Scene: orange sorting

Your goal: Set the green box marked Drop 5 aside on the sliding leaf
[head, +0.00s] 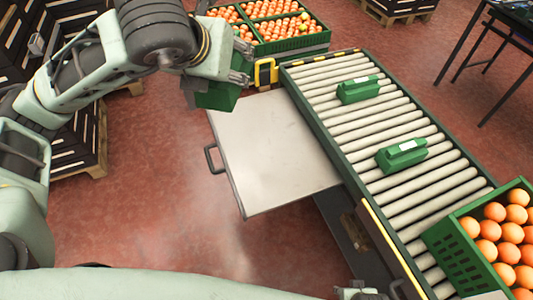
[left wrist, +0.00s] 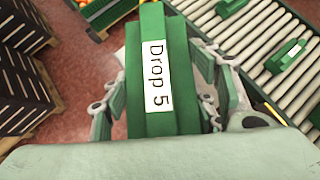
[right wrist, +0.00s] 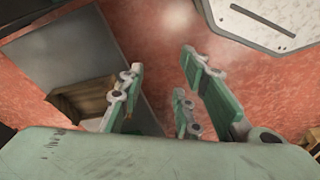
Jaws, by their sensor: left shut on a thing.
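My left gripper (head: 218,82) is shut on a green box (head: 217,97), held in the air near the far left corner of the sliding leaf (head: 268,150). In the left wrist view the box (left wrist: 180,70) carries a white label reading "Drop 5", with a finger on each side. The leaf is a bare pale plate with a dark handle on its left edge, pulled out beside the roller conveyor. My right gripper (right wrist: 160,90) is open and empty in the right wrist view, above the red floor.
The roller conveyor (head: 385,125) carries two other green boxes, one farther (head: 358,90) and one nearer (head: 401,155). A green crate (head: 455,250) of oranges stands at its near end. More orange crates (head: 290,46) stand beyond its far end. Dark crates on pallets stand at left.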

